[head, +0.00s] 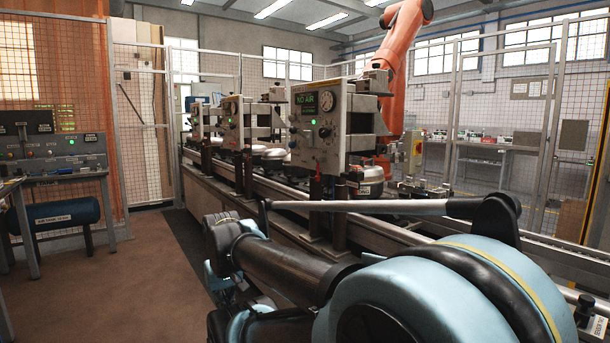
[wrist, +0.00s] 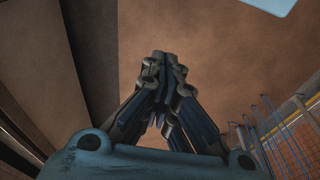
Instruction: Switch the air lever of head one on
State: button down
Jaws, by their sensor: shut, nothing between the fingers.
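The nearest test head (head: 330,125) is a pale box on the line in the head view. Its dark display (head: 312,104) shows green text that reads like "NO AIR", with a round gauge beside it. A small red upright part (head: 316,190) stands below this head; I cannot tell whether it is an air lever. More heads stand farther along, one of them the middle head (head: 232,122). Which is head one I cannot tell. My gripper (wrist: 165,62) is shut and empty in the wrist view, over brown floor. I cannot make out its fingers in the head view.
The conveyor line (head: 225,180) runs along the heads. An orange robot arm (head: 402,60) stands behind them, inside mesh fencing (head: 480,110). A control desk (head: 55,155) and a blue tank (head: 68,214) are at left. Brown floor (head: 110,280) is open between.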

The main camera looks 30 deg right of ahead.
aim_at(318, 171)
jog(key=w+d+r+m+g+h, duration=0.1)
jog(key=w+d+r+g+h, duration=0.1)
jog(key=w+d+r+h, duration=0.6)
jog(key=w+d+r+m+g+h, duration=0.1)
jog(key=w+d+r+g+h, duration=0.2)
jog(key=w+d+r+h, duration=0.6)
jog(key=w+d+r, duration=0.5)
jog(key=w+d, duration=0.3)
jog(key=w, duration=0.1)
jog(key=w+d+r, duration=0.5)
jog(key=w+d, duration=0.3)
jog(key=w, duration=0.2)
jog(key=shift+d+r+h, duration=0.2)
jog(key=shift+h, duration=0.1)
jog(key=shift+w+d, duration=0.1)
jog(key=d, duration=0.3)
jog(key=s+d, duration=0.1)
jog(key=d, duration=0.6)
jog(key=shift+s, duration=0.4)
jog(key=shift+s+f, duration=0.15)
jog(key=shift+s, duration=1.75)
jog(key=shift+a, duration=0.1)
